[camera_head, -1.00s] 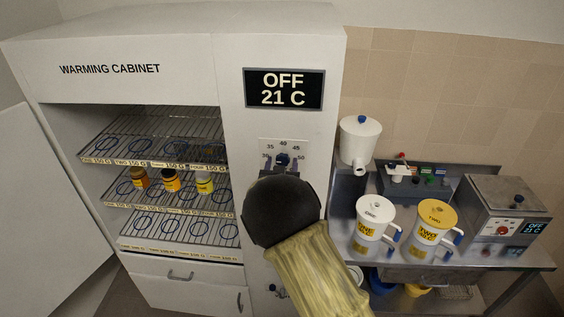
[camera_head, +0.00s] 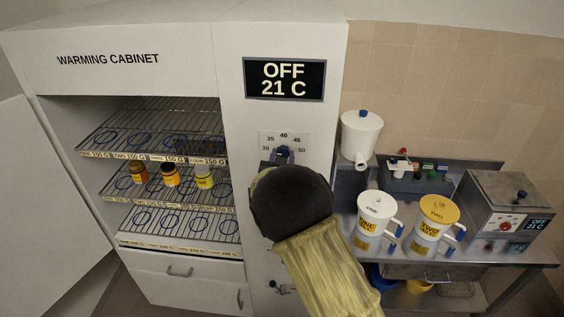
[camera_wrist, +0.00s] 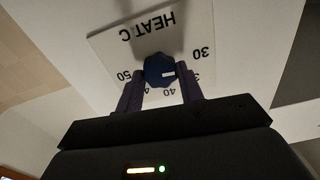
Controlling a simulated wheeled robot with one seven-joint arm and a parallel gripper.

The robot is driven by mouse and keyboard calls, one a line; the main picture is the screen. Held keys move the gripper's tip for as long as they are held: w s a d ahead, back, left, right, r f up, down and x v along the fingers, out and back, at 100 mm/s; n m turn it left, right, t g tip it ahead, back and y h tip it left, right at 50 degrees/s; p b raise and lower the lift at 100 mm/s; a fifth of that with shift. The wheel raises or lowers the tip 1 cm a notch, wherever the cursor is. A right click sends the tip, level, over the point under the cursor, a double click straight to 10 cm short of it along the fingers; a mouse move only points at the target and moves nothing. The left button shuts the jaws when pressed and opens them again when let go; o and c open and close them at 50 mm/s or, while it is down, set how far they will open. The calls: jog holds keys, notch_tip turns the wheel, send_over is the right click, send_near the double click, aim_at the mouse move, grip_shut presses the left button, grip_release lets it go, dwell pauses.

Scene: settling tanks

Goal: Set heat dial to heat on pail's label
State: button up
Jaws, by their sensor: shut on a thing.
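The heat dial (camera_wrist: 160,69) is a blue knob on a white plate marked HEAT C, which appears upside down in the wrist view. My gripper (camera_wrist: 161,84) is shut on the knob, one dark finger on each side. A small white mark shows on the knob, on the side facing the numbers around 40; its exact setting is unclear. In the head view my gripper (camera_head: 283,156) is at the dial, and my wrist hides the panel below. The cabinet display (camera_head: 284,78) reads OFF 21 C. Pail ONE (camera_head: 375,212) and yellow-lidded pail TWO (camera_head: 434,218) carry yellow labels, too small to read surely.
The open warming cabinet (camera_head: 228,55) has wire shelves with several jars (camera_head: 171,175). A steel bench (camera_head: 350,218) on the right holds the pails, a white vessel (camera_head: 361,136) and a metal box (camera_head: 503,205) with its own display.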

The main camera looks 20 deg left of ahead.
jog(key=m+b, duration=0.2)
jog(key=b, duration=0.2)
jog(key=m+b, duration=0.2)
jog(key=b, duration=0.3)
jog(key=shift+d+f, duration=0.1)
jog(key=shift+f, duration=0.1)
jog(key=m+b, duration=0.4)
jog(key=b, duration=0.3)
jog(key=m+b, duration=0.4)
jog(key=b, duration=0.2)
jog(key=shift+m, duration=0.4)
jog(key=m+b, duration=0.4)
jog(key=shift+r, duration=0.3)
jog(key=o, duration=1)
jog(key=shift+w, duration=0.1)
